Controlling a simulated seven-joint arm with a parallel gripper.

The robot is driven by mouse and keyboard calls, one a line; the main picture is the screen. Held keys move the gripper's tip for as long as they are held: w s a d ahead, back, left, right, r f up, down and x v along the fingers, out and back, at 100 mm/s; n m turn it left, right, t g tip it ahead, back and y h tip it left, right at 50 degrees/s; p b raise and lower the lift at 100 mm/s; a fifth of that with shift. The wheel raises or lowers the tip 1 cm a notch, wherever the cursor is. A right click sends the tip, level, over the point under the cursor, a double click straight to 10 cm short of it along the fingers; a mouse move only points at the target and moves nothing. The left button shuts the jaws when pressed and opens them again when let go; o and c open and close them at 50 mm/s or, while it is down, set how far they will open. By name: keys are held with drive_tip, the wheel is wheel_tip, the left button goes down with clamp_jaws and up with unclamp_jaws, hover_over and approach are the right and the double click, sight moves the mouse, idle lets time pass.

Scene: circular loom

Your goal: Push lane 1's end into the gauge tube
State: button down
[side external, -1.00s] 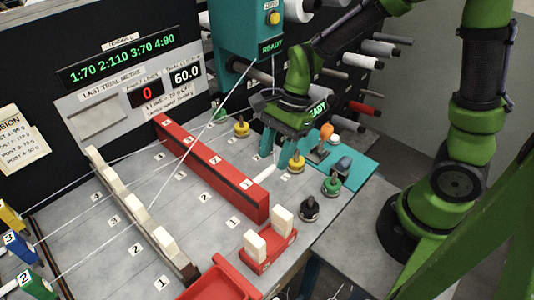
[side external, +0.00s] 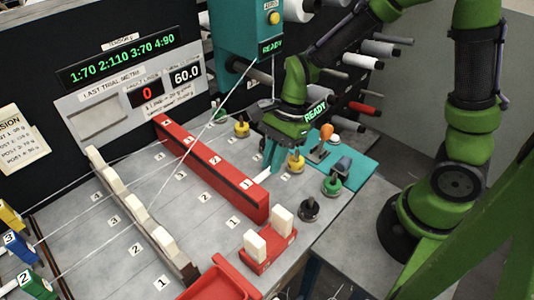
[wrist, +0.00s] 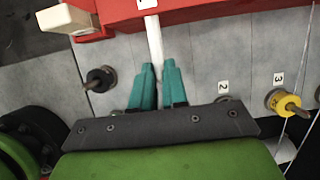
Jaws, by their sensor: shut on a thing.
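A white rod-like piece (wrist: 155,42) sticks out from the red bar (wrist: 200,12) beside its lane 1 label, and it looks like lane 1's end. In the wrist view its near part lies between the two teal fingers of my gripper (wrist: 158,68), which are shut on it. In the side view my gripper (side external: 270,168) is low over the grey board on the right side of the red bar (side external: 205,163). A short white stretch (side external: 262,176) shows between fingers and bar. I cannot tell for certain which part is the gauge tube.
A black-knobbed post (side external: 309,208), a green one (side external: 332,185) and a yellow one (side external: 296,162) stand close on the right. A red block with two white pegs (side external: 268,245) stands in front. A thread runs down from the teal housing (side external: 235,35).

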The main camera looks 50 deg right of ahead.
drive_tip(key=shift+d, duration=0.35)
drive_tip(key=d, duration=0.4)
drive_tip(key=shift+d+r, duration=0.1)
drive_tip(key=shift+d, duration=0.2)
drive_tip(key=shift+r, duration=0.1)
idle(0.3)
